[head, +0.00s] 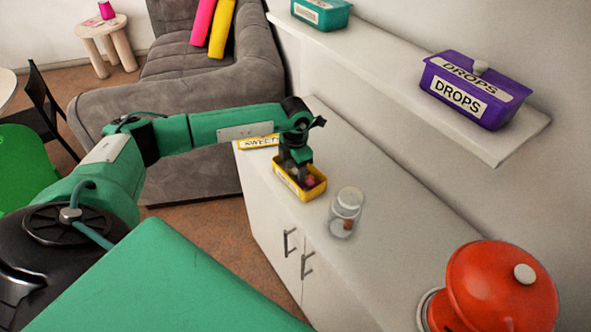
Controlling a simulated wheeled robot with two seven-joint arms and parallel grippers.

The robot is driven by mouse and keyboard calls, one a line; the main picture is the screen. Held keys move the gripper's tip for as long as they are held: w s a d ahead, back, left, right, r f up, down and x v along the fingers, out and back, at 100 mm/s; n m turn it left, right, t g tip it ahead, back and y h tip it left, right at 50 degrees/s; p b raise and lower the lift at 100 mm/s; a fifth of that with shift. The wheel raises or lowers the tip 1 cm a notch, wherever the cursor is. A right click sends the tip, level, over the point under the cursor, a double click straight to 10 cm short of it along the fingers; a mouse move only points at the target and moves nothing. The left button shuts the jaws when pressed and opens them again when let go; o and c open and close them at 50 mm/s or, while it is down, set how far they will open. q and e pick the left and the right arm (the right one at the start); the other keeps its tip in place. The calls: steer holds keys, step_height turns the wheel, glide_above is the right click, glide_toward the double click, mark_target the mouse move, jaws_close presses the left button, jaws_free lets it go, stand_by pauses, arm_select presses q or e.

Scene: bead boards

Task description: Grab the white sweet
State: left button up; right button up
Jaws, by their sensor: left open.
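A small yellow box (314,191) stands on the white cabinet top, with a pink sweet (309,181) showing inside it. I cannot make out a white sweet; the gripper hides much of the inside of the box. My left gripper (297,176) points down over the box, its fingertips at or inside the opening. It is open, and I see nothing held in it. A yellow lid (258,143) lettered "SWEETS" lies behind the box to the left. My right gripper is not in view.
A clear glass jar (346,205) with something brownish inside stands close to the right of the box. A red round container (502,285) stands at the near right. A wall shelf (395,70) holds a purple "DROPS" box (474,90) and a teal box (321,13).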

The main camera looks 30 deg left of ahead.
arm_select(q)
steer(key=c, duration=1)
steer(key=shift+c, duration=0.3)
